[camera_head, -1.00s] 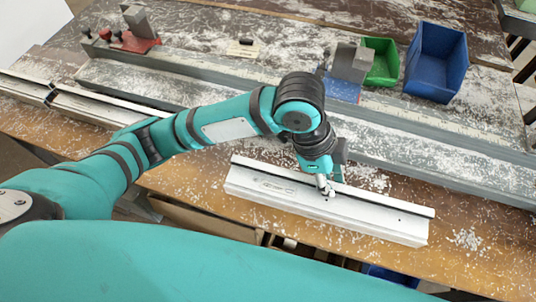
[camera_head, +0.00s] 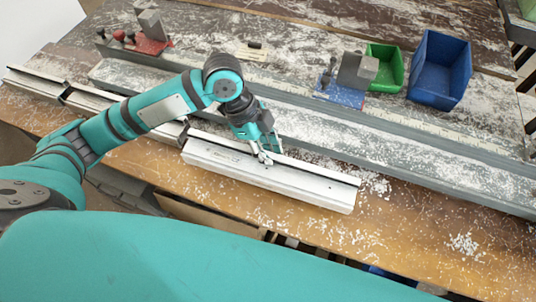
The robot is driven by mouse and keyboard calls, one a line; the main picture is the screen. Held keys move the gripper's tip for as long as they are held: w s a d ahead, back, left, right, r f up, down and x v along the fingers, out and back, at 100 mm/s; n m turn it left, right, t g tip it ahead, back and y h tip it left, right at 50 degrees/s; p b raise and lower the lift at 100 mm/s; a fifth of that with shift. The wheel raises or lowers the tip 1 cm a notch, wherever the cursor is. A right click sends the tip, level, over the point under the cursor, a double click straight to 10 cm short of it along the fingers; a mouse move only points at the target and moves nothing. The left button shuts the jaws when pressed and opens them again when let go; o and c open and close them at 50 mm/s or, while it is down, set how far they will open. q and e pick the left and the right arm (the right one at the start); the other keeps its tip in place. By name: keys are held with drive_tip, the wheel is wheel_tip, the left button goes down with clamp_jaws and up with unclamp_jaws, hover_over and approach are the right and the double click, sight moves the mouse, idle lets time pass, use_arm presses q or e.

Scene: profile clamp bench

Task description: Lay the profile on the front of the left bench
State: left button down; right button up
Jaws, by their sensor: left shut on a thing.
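A long white profile (camera_head: 300,186) with a dark slot along its top lies along the front of the wooden bench (camera_head: 410,222), or just above it; I cannot tell whether it touches. My left gripper (camera_head: 265,157) points down and is shut on the profile near its middle. Its fingertips partly hide the top of the profile. The profile's left end is close to another pale profile (camera_head: 95,102) further left, partly hidden behind my left arm. My right gripper is not in view.
A grey rail (camera_head: 400,150) runs along the bench behind the profile. A red clamp (camera_head: 152,44), a blue clamp (camera_head: 340,93), a green bin (camera_head: 387,75) and a blue bin (camera_head: 440,72) stand further back. The bench front to the right is clear except for shavings (camera_head: 465,245).

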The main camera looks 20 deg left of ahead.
use_arm(q)
drive_tip(key=shift+f+p, duration=0.3)
drive_tip(key=shift+f, duration=1.25)
drive_tip(key=c, duration=1.2)
unclamp_jaws()
drive_tip(key=v, duration=1.2)
drive_tip(key=shift+d+b, duration=0.1)
drive_tip(key=shift+b, duration=0.25)
